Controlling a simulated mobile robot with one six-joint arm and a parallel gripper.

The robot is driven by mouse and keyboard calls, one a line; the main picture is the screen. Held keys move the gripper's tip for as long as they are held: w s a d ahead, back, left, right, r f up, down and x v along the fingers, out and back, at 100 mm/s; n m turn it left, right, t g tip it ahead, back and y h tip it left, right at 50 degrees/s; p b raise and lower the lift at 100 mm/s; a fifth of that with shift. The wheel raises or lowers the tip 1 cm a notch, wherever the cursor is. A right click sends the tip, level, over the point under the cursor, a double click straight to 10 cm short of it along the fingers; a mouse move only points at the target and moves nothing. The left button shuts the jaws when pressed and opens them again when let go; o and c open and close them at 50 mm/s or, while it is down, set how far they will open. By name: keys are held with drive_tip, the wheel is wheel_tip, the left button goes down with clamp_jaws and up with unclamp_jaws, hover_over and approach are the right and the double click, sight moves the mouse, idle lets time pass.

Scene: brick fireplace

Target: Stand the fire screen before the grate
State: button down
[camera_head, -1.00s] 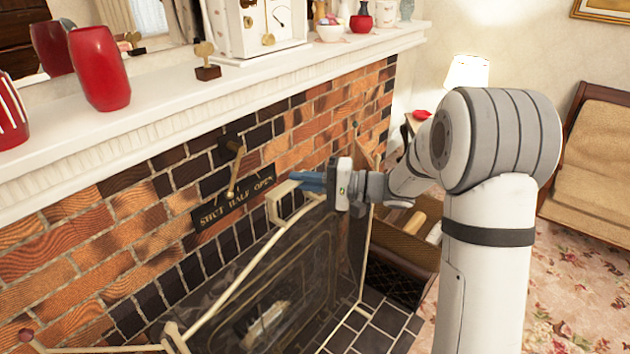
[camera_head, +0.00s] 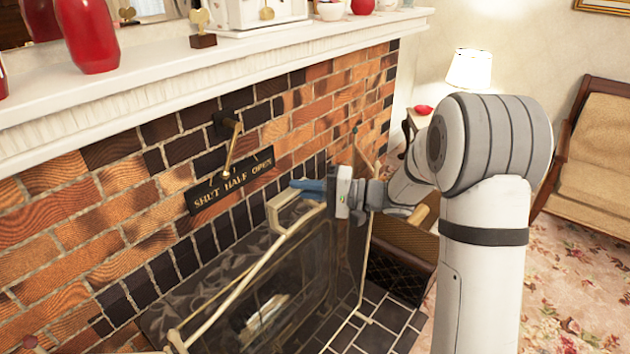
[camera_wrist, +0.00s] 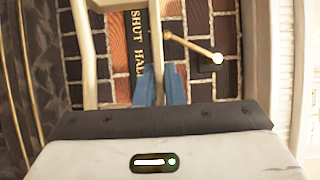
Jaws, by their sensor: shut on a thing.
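The fire screen (camera_head: 318,268) has a cream frame and dark see-through mesh panels. It stands upright on the dark hearth tiles, in front of the fireplace opening, with a side panel angled at the right. My gripper (camera_head: 300,188) is shut on the cream handle (camera_head: 283,212) at the top of the screen. In the wrist view the blue fingertips (camera_wrist: 160,88) pinch a cream bar (camera_wrist: 157,45) between them. The grate is hard to make out behind the mesh; a pale shape (camera_head: 262,312) shows through it. The screen's lower left is cut off by the picture edge.
A brass damper lever (camera_head: 231,150) and a "SHUT HALF OPEN" plate (camera_head: 232,182) are on the brick wall just behind the handle. The mantel (camera_head: 180,100) above carries red vases.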

drive_tip(key=shift+f+b, duration=0.8)
drive_tip(key=shift+f, duration=3.3)
drive_tip(key=shift+f, duration=1.7)
drive_tip(key=shift+p, duration=0.65)
drive_tip(key=c, duration=1.5)
unclamp_jaws()
drive_tip(key=shift+o, duration=0.6)
drive_tip(key=shift+f, duration=0.2)
drive_tip(key=shift+o, duration=1.3)
